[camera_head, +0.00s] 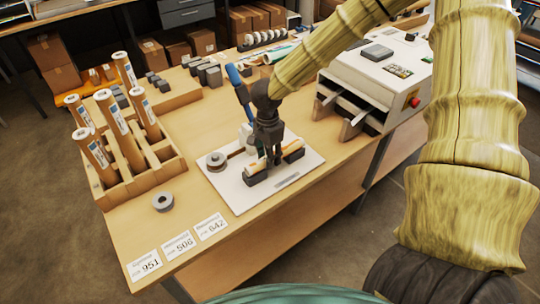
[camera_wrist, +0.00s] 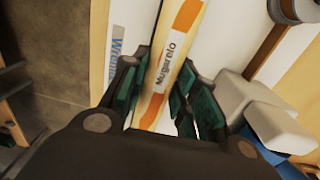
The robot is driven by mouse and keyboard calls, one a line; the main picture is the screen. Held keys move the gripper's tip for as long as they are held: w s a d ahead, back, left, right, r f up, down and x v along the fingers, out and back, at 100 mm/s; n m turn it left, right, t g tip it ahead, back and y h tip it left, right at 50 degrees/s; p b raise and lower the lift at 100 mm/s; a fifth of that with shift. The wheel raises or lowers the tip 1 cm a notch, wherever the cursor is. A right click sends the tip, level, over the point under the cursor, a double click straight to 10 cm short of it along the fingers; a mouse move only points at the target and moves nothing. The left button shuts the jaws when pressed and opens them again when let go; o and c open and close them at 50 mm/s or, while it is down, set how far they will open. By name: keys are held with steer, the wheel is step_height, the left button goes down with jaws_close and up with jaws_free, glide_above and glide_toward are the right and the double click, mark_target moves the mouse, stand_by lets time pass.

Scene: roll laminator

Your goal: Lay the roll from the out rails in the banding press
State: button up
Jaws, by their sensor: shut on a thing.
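The roll (camera_head: 293,147) is pale with orange bands and spans the two dark cradle blocks of the banding press. I cannot tell whether it rests fully in them. My gripper (camera_head: 272,160) points down over the press and is shut around the roll's middle. The wrist view shows the roll (camera_wrist: 183,52), with a name printed on it, between my green-padded fingers (camera_wrist: 158,100). The banding press has a white base plate (camera_head: 233,194), a blue lever (camera_head: 237,84) and a tape spool (camera_head: 216,160). The out rails (camera_head: 350,127) at the laminator (camera_head: 385,75) look empty.
A wooden rack (camera_head: 165,172) holding several upright brown tubes stands left of the press. A grey ring (camera_head: 163,202) and number cards (camera_head: 178,244) lie near the table's front left edge. Grey blocks (camera_head: 210,74) stand behind. The tabletop between rack and press is mostly clear.

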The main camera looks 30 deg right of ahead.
steer(key=shift+s+a+f, duration=0.1)
steer(key=shift+s+f, duration=0.35)
steer(key=shift+f, duration=0.05)
steer(key=o, duration=1)
steer(key=shift+o, duration=0.9)
steer(key=shift+w+a, duration=0.1)
steer(key=shift+w, duration=0.2)
steer(key=shift+a+r, duration=0.2)
steer(key=shift+r, duration=0.05)
steer(key=shift+w+d+r, duration=0.1)
steer(key=shift+d+r, duration=0.05)
steer(key=shift+d, duration=0.15)
steer(key=shift+w+r, duration=0.1)
steer(key=shift+r, duration=0.25)
step_height(320, 180, up, 11)
steer(key=shift+a, duration=0.35)
